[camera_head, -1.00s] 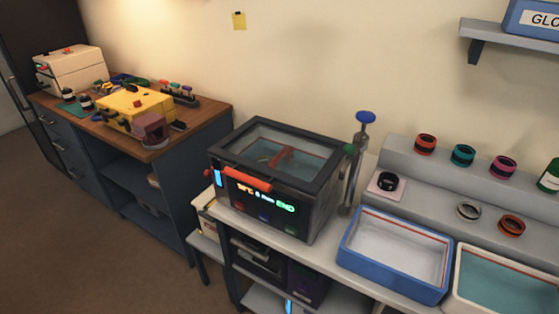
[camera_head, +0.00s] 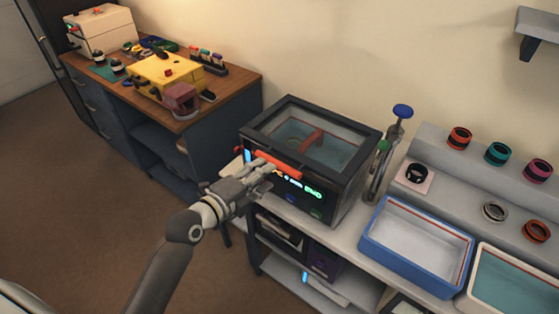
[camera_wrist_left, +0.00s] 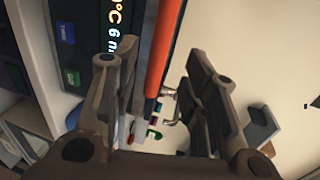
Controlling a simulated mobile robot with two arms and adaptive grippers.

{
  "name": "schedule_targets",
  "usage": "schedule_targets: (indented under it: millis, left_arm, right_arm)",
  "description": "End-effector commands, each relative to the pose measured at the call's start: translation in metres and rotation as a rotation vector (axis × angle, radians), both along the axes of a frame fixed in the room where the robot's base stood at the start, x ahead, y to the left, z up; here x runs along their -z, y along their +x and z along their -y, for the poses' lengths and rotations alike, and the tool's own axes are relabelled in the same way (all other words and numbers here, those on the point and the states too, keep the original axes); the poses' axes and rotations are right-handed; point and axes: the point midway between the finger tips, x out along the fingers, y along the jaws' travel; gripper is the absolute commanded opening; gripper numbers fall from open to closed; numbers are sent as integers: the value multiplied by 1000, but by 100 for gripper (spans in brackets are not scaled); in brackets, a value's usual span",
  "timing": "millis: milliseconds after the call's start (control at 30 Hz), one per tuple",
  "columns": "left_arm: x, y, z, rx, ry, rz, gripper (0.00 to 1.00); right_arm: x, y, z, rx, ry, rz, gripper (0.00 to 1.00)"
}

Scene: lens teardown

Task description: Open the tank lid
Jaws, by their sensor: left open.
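The tank (camera_head: 335,185) is a dark box with a lit front display, standing on the grey bench. Its dark-framed lid (camera_head: 352,165) is shut, with a clear window and a red bar (camera_head: 311,140) seen under it. The orange-red lid handle (camera_head: 277,163) runs along the front top edge. My left gripper (camera_head: 266,170) is at the left part of the handle, in front of the tank. In the left wrist view the handle (camera_wrist_left: 164,45) lies between the two open fingers (camera_wrist_left: 160,95), apart from both. My right gripper is not in view.
A blue tray (camera_head: 368,250) and a cream tray with teal liquid (camera_head: 510,285) stand to the right. A blue-topped stand (camera_head: 402,111) is close beside the tank. Coloured rings sit on the stepped shelf (camera_head: 440,150). A wooden-topped desk (camera_head: 215,105) is at the left.

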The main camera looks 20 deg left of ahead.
Motion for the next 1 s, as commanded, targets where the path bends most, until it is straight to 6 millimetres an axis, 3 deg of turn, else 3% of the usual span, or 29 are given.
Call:
schedule_targets:
  millis: [200,400,867,1000]
  left_arm:
    - [6,35,13,-2,-5,-1,41]
    - [12,56,20,-3,-2,-1,41]
    - [16,65,23,-1,0,-1,41]
    - [16,65,23,-1,0,-1,24]
  right_arm:
    - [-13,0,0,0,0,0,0]
    - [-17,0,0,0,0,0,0]
    - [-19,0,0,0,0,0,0]
    - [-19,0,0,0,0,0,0]
